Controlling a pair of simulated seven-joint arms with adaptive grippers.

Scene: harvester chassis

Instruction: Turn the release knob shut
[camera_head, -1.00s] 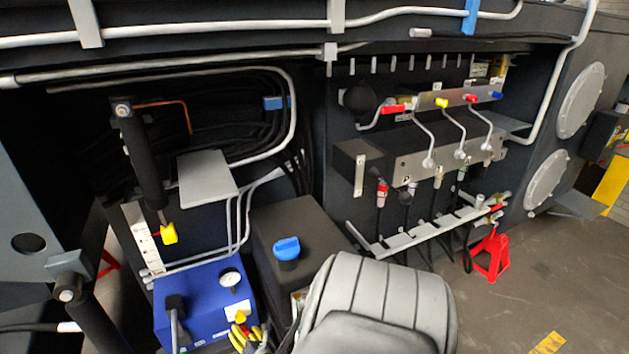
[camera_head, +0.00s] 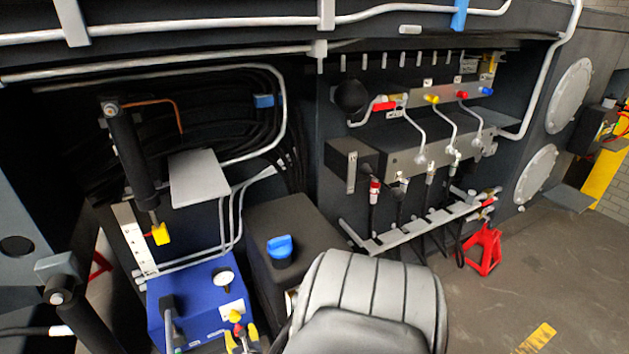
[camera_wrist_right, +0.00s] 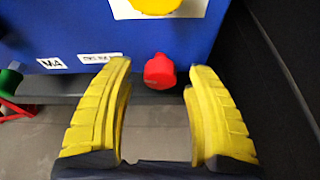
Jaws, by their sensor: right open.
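The blue pump box (camera_head: 190,290) stands at the lower left in the head view, with a round gauge (camera_head: 224,278) on top and a yellow knob (camera_head: 235,316) by a white plate. In the right wrist view, the blue box face (camera_wrist_right: 220,40) fills the top, with a small red knob (camera_wrist_right: 159,71) low on it, probably the release knob. The yellow fingers of my right gripper (camera_wrist_right: 160,80) are open on either side of the red knob, apart from it. My right gripper (camera_head: 242,336) also shows at the head view's bottom edge. My left gripper is not in view.
A grey seat (camera_head: 370,295) stands close to the right of my right gripper. A dark tank with a blue cap (camera_head: 280,247) is beside the blue box. A valve block with levers (camera_head: 410,150) and a red stand (camera_head: 483,250) are farther right. Floor is clear at lower right.

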